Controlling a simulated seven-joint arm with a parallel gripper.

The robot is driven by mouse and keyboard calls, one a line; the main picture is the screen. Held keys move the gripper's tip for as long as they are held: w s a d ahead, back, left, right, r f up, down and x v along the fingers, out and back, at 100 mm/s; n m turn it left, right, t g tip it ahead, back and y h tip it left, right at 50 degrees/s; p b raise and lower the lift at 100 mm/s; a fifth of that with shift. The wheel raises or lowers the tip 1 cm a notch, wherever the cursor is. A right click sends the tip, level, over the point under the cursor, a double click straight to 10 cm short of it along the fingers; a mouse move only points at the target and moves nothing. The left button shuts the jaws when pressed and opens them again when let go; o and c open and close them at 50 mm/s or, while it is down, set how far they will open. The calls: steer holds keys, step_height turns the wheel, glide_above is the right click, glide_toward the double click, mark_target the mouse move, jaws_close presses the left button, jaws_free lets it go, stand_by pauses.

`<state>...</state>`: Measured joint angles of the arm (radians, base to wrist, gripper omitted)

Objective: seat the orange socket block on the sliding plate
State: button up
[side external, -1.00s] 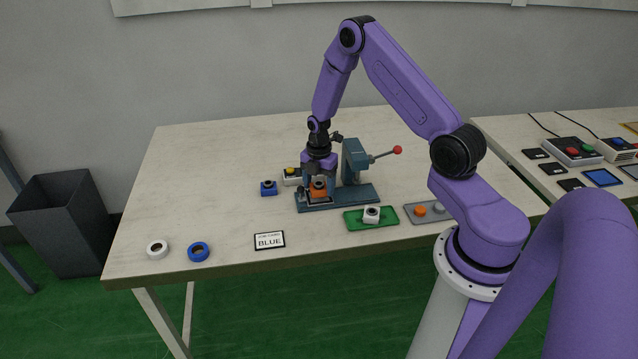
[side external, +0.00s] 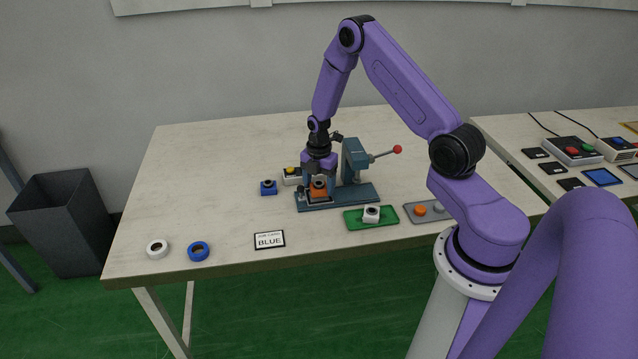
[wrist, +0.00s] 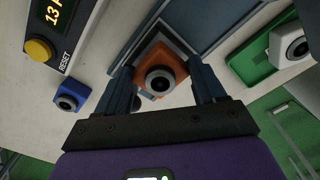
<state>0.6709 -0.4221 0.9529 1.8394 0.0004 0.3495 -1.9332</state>
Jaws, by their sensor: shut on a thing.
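The orange socket block (side external: 319,190) has a dark round socket on top. My gripper (side external: 319,184) points down and is shut on the block. In the wrist view the orange block (wrist: 162,72) sits between the two fingers of my gripper (wrist: 162,88). The block is at the sliding plate (wrist: 183,36), at the front of the teal press (side external: 352,162). The plate is partly hidden by the block and fingers. I cannot tell whether the block rests fully on the plate.
A blue socket block (side external: 268,188) and a box with a yellow button (side external: 291,177) stand left of the press. A green tray (side external: 389,215) with a white block (side external: 371,214) is at right.

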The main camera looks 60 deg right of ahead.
steer(key=shift+f, duration=0.6)
steer(key=o, duration=1.1)
steer(key=shift+o, duration=0.2)
step_height(320, 180, up, 16)
steer(key=s+a+r+m, duration=0.1)
steer(key=a+r, duration=0.1)
steer(key=a, duration=0.3)
steer(key=s+a+r, duration=0.2)
steer(key=a+r, duration=0.1)
steer(key=a, duration=0.1)
steer(key=s+a+r+m, duration=0.2)
steer(key=s+a+r, duration=0.1)
steer(key=s+a, duration=0.55)
steer(key=s+a+r+m, duration=0.1)
steer(key=s+a, duration=0.1)
steer(key=s, duration=0.7)
steer(key=s+a+m, duration=0.2)
steer(key=s+a, duration=0.1)
steer(key=s, duration=0.6)
steer(key=shift+s+r+m, duration=0.25)
steer(key=shift+r+m, duration=0.05)
steer(key=shift+r, duration=0.1)
